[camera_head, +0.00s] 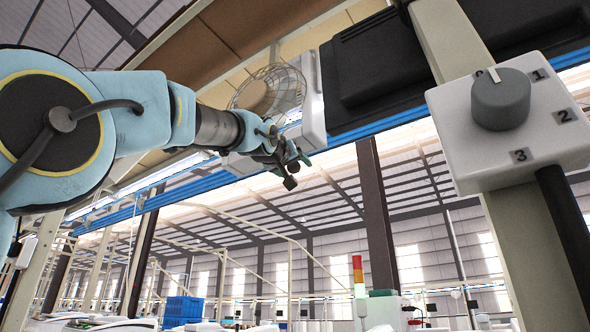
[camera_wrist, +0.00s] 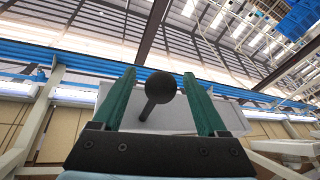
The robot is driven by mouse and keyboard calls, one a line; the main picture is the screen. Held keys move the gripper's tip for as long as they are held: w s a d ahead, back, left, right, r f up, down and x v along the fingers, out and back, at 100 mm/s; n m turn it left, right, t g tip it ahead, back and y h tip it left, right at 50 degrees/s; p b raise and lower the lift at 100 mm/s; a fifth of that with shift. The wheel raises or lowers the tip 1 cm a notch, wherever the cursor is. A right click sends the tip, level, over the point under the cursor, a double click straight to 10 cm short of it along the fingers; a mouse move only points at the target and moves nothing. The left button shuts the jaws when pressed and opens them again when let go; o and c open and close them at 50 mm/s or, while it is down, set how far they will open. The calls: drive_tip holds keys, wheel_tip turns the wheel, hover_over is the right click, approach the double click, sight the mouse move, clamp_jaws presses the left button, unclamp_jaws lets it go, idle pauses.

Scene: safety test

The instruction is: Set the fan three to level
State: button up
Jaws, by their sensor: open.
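A white control box (camera_head: 515,125) is on a post at the right of the head view. Its round grey knob (camera_head: 501,100) has a white mark pointing up and slightly left, towards a partly hidden label. The labels 1, 2 and 3 (camera_head: 521,155) run down the right side to the bottom. A wire-caged fan (camera_head: 272,92) shows behind my arm. My gripper (camera_head: 292,166) is open, near the fan's light housing and well left of the control box. In the wrist view, a dark ball on a rod (camera_wrist: 160,87) appears between the green fingers; contact is unclear.
A pale grey panel (camera_wrist: 178,118) lies behind the ball in the wrist view. A blue rail (camera_head: 350,133) runs across the head view.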

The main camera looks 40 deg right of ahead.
drive_tip(key=b+v, duration=0.7)
drive_tip(key=v, duration=0.3)
drive_tip(key=shift+a+f, duration=0.15)
